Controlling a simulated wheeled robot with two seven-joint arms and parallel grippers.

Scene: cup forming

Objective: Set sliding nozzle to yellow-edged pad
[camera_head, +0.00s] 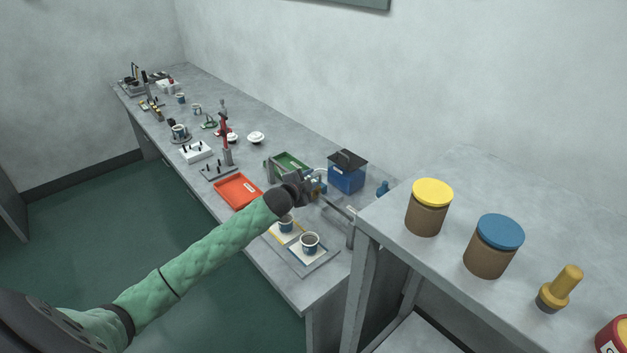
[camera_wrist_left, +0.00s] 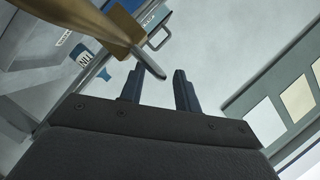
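My left gripper (camera_head: 316,188) is above the bench, behind the pads. In the left wrist view its two fingers (camera_wrist_left: 157,90) are apart with nothing between them. A tan bar with a slim grey tip, which looks like the nozzle (camera_wrist_left: 150,62), hangs just beyond the fingers. Whether they touch is unclear. My right gripper is out of view.
A grey rail (camera_head: 338,208) runs close by. The higher shelf at right holds a yellow-lidded jar (camera_head: 428,210) and a blue-lidded jar (camera_head: 493,248).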

